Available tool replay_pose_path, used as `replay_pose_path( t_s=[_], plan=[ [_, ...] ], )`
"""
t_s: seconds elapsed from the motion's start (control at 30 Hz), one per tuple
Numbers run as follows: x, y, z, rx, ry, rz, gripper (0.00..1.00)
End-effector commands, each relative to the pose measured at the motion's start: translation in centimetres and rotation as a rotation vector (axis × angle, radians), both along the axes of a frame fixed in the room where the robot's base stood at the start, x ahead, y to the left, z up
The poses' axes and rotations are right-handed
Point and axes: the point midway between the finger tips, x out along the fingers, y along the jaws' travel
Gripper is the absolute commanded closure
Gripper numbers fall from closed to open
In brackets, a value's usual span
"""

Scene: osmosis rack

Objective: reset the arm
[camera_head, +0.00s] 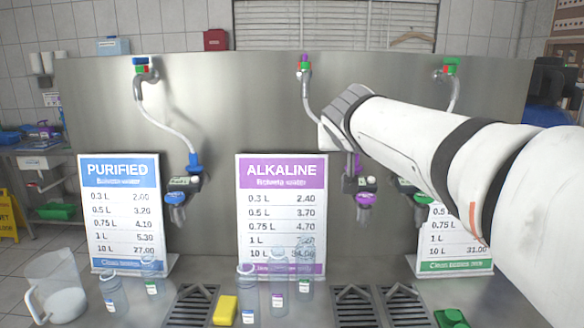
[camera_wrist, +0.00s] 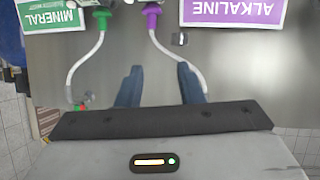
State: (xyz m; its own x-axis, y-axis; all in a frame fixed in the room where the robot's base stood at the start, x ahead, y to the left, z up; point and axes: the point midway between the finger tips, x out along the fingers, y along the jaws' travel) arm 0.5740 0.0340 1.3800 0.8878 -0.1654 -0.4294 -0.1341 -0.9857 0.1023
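My arm (camera_head: 400,130) reaches in from the right in the head view, raised in front of the steel back panel. Its end is near the middle hose, and the fingers are hidden in that view. In the wrist view my gripper (camera_wrist: 160,85) shows two blue fingers standing well apart with nothing between them. The wrist picture is upside down. It shows the purple hose nozzle (camera_wrist: 152,12) and the green hose nozzle (camera_wrist: 103,18) beyond the fingers, apart from them.
A PURIFIED sign (camera_head: 120,210) and an ALKALINE sign (camera_head: 281,205) stand on the counter. Clear bottles (camera_head: 250,295), a pitcher (camera_head: 55,290), a yellow sponge (camera_head: 225,310) and drain grates (camera_head: 355,305) are below. A blue nozzle (camera_head: 194,163) hangs left. Open space lies above the counter.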

Motion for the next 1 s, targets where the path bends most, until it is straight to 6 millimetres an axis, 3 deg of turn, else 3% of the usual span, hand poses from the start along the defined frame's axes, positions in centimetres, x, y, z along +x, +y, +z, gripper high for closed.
replay_pose_path(
  t_s=[0.13, 0.3, 0.4, 0.5, 0.6, 0.7, 1.0],
  plan=[
    [-5.9, -2.9, -8.2, -0.001, 0.232, -0.029, 0.66],
    [-14.5, -4.5, -17.8, 0.033, 0.515, -0.016, 0.66],
    [-19.3, -4.6, -22.4, 0.071, 0.656, 0.010, 0.66],
    [-23.2, -4.2, -25.7, 0.108, 0.760, 0.040, 0.66],
    [-25.8, -3.8, -27.7, 0.136, 0.824, 0.064, 0.66],
    [-27.0, -3.7, -28.7, 0.152, 0.854, 0.076, 0.66],
    [-27.2, -3.6, -28.8, 0.154, 0.860, 0.080, 0.66]
  ],
)
